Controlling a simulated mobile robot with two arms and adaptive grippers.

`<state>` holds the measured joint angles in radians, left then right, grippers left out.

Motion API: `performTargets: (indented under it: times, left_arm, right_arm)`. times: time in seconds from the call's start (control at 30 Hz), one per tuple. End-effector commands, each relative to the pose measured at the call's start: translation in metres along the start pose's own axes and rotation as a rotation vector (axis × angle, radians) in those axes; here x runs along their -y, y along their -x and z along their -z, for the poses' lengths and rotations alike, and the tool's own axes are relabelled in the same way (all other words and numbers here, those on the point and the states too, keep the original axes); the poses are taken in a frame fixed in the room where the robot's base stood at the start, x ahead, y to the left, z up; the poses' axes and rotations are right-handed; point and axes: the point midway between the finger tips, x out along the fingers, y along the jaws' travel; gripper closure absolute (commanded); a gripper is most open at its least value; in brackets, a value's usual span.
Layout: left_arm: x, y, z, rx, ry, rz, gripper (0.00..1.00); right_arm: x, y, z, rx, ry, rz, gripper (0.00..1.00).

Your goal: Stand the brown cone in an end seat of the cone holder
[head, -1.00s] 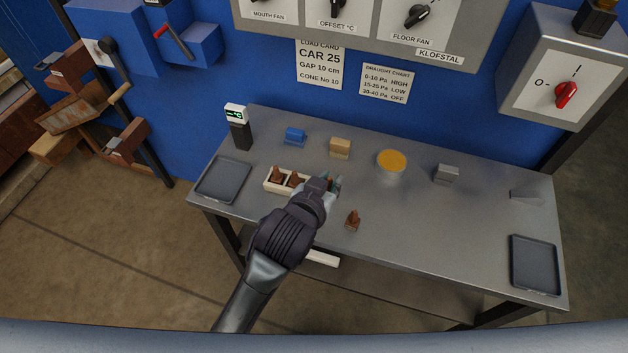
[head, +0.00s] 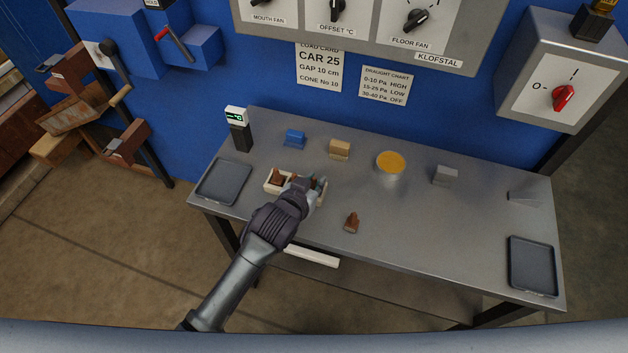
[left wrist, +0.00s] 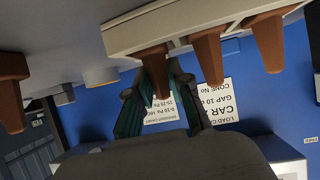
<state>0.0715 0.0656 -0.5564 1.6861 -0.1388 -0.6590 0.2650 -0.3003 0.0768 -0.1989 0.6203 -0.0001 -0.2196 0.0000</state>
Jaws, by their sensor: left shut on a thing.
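The pale cone holder (head: 269,188) stands on the left part of the metal table, with its long side running left to right. A brown cone (head: 277,175) is in its left seat; the middle one is mostly behind my gripper. My left gripper (head: 312,187) is at the holder's right end. In the left wrist view, its fingers are closed around a brown cone (left wrist: 153,72) whose base is at the holder's rim. Two other cones (left wrist: 207,58) stand in a row beside it. Whether the held cone is fully seated is hard to tell. Another brown cone (head: 351,222) stands loose on the table, right of the holder.
A dark tray (head: 223,181) lies left of the holder, another (head: 532,267) at the far right. Behind are a small display (head: 238,128), a blue block (head: 294,138), a tan block (head: 340,149), a tin (head: 390,168) and a grey block (head: 444,175). The table's right middle is clear.

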Motion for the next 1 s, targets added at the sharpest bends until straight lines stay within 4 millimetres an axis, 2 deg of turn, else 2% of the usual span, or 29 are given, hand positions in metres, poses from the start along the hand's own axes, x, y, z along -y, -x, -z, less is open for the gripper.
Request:
performTargets:
  times: [0.1, 0.13, 0.27, 0.3, 0.67, 0.77, 1.0]
  left_arm:
    - [0.0, -0.001, -0.002, 0.0, 0.0, 0.0, 1.0]
    - [0.0, -0.001, -0.003, 0.0, 0.0, 0.0, 0.79]
    - [0.0, -0.001, -0.002, 0.0, 0.0, 0.0, 0.57]
    - [0.0, -0.001, -0.002, 0.0, 0.0, 0.0, 0.56]
    - [0.0, 0.004, 0.0, 0.0, 0.0, 0.0, 0.56]
    - [0.0, 0.017, -0.001, 0.0, 0.001, -0.001, 0.56]
    - [0.0, 0.069, -0.001, 0.0, 0.0, 0.0, 0.56]
  right_arm:
    - [0.0, -0.001, 0.0, -0.001, 0.0, 0.001, 0.6]
    - [0.001, -0.001, 0.0, -0.001, 0.0, 0.001, 0.6]
    - [0.0, -0.001, 0.001, -0.001, 0.001, 0.001, 0.6]
    - [0.0, -0.001, 0.001, -0.001, 0.001, 0.001, 0.6]
    - [0.0, 0.0, 0.001, 0.0, 0.002, 0.0, 0.6]
    - [-0.002, 0.0, 0.0, 0.0, 0.003, -0.002, 0.6]
    - [-0.004, -0.001, 0.0, 0.001, 0.004, -0.005, 0.6]
